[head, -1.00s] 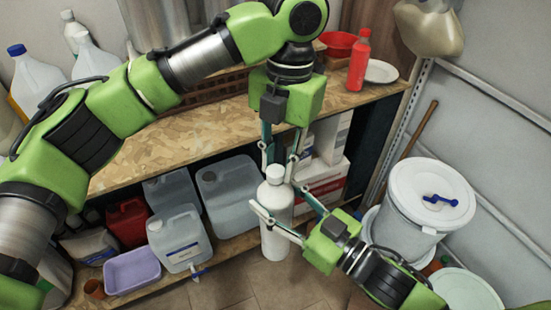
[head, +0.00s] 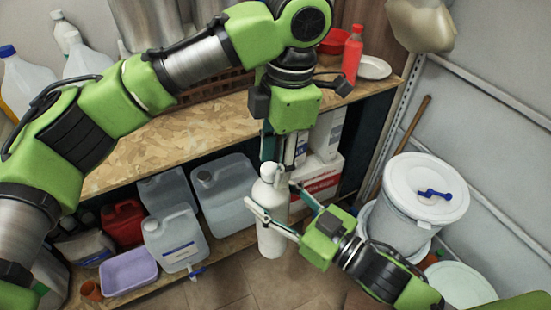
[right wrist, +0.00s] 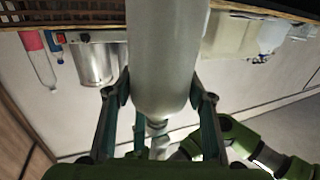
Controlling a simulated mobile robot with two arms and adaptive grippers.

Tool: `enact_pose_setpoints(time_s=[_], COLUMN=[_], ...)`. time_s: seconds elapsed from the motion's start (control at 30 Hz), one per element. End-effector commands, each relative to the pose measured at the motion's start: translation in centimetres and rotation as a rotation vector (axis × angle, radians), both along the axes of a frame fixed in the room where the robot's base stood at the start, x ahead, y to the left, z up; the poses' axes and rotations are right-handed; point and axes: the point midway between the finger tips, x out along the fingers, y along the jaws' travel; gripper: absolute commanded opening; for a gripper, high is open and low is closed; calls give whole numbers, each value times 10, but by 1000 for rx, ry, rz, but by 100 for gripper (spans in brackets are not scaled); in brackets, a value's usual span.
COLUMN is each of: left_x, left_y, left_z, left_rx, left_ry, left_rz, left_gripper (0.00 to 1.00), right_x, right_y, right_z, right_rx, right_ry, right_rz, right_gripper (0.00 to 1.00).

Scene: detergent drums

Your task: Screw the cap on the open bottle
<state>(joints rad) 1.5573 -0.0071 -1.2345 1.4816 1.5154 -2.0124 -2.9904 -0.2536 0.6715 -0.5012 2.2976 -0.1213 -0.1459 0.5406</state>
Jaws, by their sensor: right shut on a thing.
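The white bottle (head: 271,222) stands upright in front of the shelf, and its body fills the upper middle of the right wrist view (right wrist: 168,60). My right gripper (head: 272,217) is shut on the bottle's body, with a finger on each side. A white cap-like top (head: 268,170) shows at the bottle's neck; whether it is seated or tilted I cannot tell. My left gripper (head: 272,165) points down from above, its fingertips at that top. Its fingers partly overlap in the head view, so its grip is unclear.
The wooden shelf (head: 150,150) lies behind, with jugs and a red bottle (head: 352,55) on top. Clear canisters (head: 222,195), a red canister (head: 124,222) and a lilac tub (head: 128,270) stand below it. A white lidded bucket (head: 415,215) stands to the right.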

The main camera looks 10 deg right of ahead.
Motion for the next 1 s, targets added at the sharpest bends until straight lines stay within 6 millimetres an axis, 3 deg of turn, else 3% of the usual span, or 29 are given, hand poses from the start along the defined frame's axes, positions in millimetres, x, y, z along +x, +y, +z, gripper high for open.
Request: enact_pose_setpoints(time_s=[0.2,0.53,1.0], left_x=[-1,-1,-1], left_y=[-1,-1,-1], left_z=[4,42,46], left_rx=[-2,-2,-4], left_ry=[1,1,-2], left_rz=[-2,-2,34], left_gripper=[40,40,37], right_x=[0,0,0], right_y=[1,1,1], right_z=[5,5,5], right_rx=[5,6,5], right_ry=[-9,-10,-9], right_rz=[2,2,2], right_gripper=[0,0,0])
